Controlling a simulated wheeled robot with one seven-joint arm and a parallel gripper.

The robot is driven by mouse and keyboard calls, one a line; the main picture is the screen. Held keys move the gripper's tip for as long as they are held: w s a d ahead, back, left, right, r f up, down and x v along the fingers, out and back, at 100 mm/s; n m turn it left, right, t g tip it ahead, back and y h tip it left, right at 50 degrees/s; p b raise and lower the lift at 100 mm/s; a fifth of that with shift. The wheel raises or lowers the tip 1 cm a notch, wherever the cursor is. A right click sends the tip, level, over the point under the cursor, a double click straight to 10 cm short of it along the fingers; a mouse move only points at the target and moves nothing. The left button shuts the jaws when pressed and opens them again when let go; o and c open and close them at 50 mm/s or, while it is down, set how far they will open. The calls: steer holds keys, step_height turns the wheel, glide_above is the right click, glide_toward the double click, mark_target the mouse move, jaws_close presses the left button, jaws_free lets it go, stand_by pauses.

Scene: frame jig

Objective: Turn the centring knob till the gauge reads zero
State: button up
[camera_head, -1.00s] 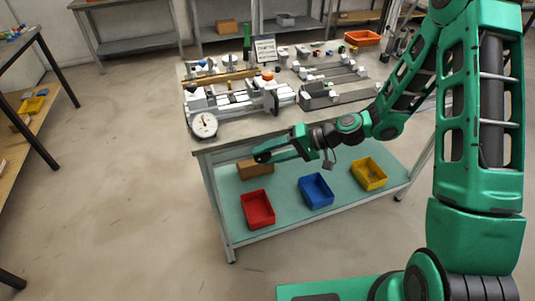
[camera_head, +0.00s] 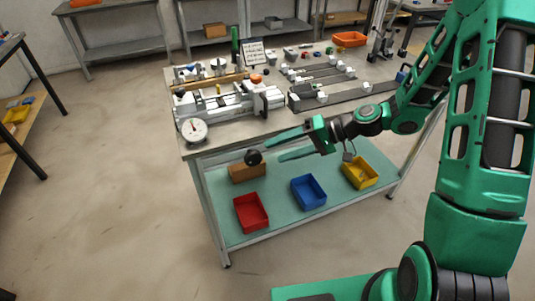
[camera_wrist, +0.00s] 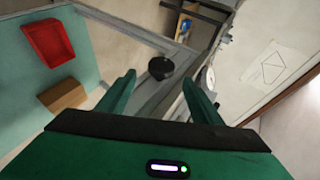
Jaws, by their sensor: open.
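The gauge (camera_head: 193,130) is a round white dial at the left front corner of the bench, with a dark needle too small to read exactly. A round black knob (camera_head: 253,157) shows below the bench's front edge. In the wrist view the knob (camera_wrist: 160,68) lies between and beyond my fingertips. My gripper (camera_head: 275,149) is open, its two green fingers pointing left at the knob with a gap between them. I see no finger touching the knob. The gripper (camera_wrist: 158,82) is empty.
The bench (camera_head: 225,146) carries rails, clamps and a small sign. On its lower shelf are a red bin (camera_head: 250,212), a blue bin (camera_head: 308,192), a yellow bin (camera_head: 360,173) and a brown box (camera_head: 247,173). The floor left of the bench is clear.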

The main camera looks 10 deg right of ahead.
steer(key=shift+v, duration=1.5)
steer(key=shift+d, duration=0.1)
steer(key=s+d+r+m+g+h, duration=0.1)
steer(key=s+d+r+h, duration=0.1)
steer(key=s+d+h, duration=0.55)
steer(key=s+d+r+m+h, duration=0.15)
steer(key=s+d, duration=0.35)
steer(key=d, duration=0.5)
steer(key=s+d+r+m+h, duration=0.1)
steer(key=s+d+r, duration=0.1)
steer(key=s, duration=0.3)
steer(key=s+d+r+m+h, duration=0.1)
steer(key=s+d+r+m, duration=0.1)
steer(key=s+d, duration=0.2)
steer(key=s+d+r+m+g+h, duration=0.1)
steer(key=s+d+r, duration=0.1)
steer(key=s, duration=0.4)
steer(key=shift+d+r, duration=0.25)
steer(key=shift+d, duration=0.35)
steer(key=shift+m, duration=0.25)
